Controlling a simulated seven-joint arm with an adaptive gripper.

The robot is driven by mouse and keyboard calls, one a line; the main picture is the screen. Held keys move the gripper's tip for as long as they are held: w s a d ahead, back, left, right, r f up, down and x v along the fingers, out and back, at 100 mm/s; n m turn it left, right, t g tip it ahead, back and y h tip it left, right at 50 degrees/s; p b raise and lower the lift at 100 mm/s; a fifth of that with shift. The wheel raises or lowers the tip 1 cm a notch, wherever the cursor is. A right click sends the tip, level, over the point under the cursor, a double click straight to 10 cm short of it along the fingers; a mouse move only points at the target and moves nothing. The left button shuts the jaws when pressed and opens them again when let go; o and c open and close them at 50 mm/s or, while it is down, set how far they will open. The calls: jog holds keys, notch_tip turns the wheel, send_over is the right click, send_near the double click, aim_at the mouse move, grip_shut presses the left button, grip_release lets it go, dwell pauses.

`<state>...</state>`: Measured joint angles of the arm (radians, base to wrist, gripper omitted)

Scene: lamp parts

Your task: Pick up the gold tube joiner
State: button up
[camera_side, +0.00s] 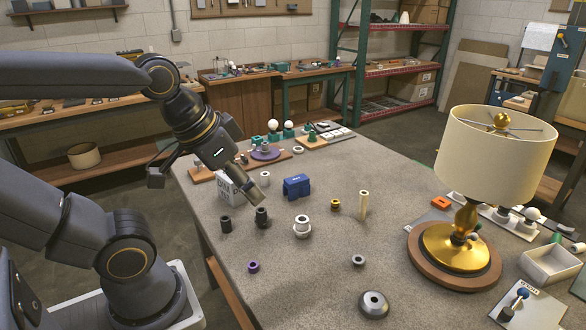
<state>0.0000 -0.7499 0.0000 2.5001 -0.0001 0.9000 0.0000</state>
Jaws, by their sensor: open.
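A small gold cylinder (335,205), apparently the gold tube joiner, stands on the grey table near its middle, behind and right of a white flanged part. My gripper (203,182) is at the upper left of the table, in the air over its left edge. Its two fingers are spread wide, and nothing shows between them. The gold cylinder is well to the right of the gripper and apart from it.
A tall cream tube (363,205) stands close right of the gold cylinder; a blue block (297,186) lies to its left. A white flanged part (302,226) and dark cylinders (261,217) stand nearer. A gold lamp (466,240) fills the right.

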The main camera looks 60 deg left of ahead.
jog(key=w+r+t, duration=0.2)
jog(key=w+r, duration=0.3)
jog(key=n+g+y, duration=0.1)
jog(key=n+g, duration=0.2)
jog(key=n, duration=0.1)
send_over(334, 205)
jog(key=s, duration=0.2)
notch_tip(334, 205, down, 30)
jog(key=shift+w+r, duration=0.1)
jog(key=shift+w, duration=0.05)
jog(key=x, duration=0.6)
jog(key=shift+f, duration=0.25)
